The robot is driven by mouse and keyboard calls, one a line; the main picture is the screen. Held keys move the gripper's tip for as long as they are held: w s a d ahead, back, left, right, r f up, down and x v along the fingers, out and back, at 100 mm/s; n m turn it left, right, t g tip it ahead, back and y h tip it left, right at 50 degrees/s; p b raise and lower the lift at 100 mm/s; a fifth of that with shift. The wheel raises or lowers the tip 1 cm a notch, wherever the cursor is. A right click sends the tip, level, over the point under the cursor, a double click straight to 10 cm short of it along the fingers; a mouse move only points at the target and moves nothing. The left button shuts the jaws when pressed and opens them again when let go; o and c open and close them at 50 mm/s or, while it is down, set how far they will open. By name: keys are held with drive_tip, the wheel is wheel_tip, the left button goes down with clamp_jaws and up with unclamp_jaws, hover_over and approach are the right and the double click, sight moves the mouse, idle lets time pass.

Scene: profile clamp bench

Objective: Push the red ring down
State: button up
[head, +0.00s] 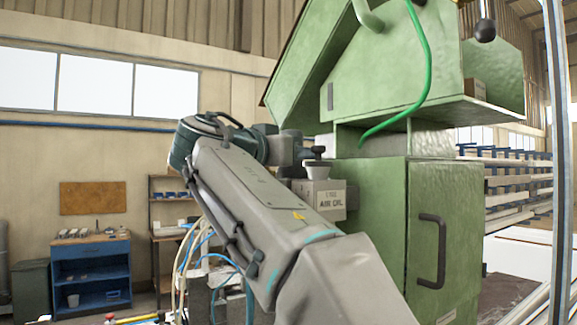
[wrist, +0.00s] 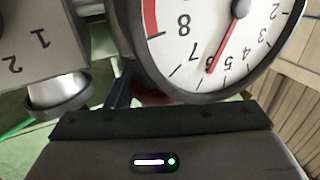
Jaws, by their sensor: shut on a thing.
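My gripper (wrist: 160,125) shows as a dark bar with a small status light along the bottom of the wrist view. A dark red curved piece (wrist: 152,97), which looks like the red ring, shows just above it, below the gauge. Most of the ring is hidden by the gauge and my gripper, and my gripper appears shut on it. The fingertips are not clearly seen. In the head view my gripper (head: 285,150) is at the grey unit marked AIR OIL (head: 325,199). I cannot make out the ring there.
A round white gauge (wrist: 205,35) with a red needle is close above my gripper. A grey box marked 1 and 2 (wrist: 35,40) and a round metal knob (wrist: 60,92) are at left. The green machine cabinet (head: 378,225) and a hanging green hose (head: 424,60) are close by.

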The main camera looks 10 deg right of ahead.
drive_tip(key=shift+w+f, duration=0.1)
drive_tip(key=o, duration=1.3)
drive_tip(key=shift+o, duration=0.2)
drive_tip(key=shift+s+a, duration=0.4)
drive_tip(key=shift+a, duration=0.05)
drive_tip(key=b+v, duration=0.2)
drive_tip(key=v, duration=1)
drive_tip(key=shift+s+a+b, duration=0.25)
drive_tip(key=shift+b, duration=0.1)
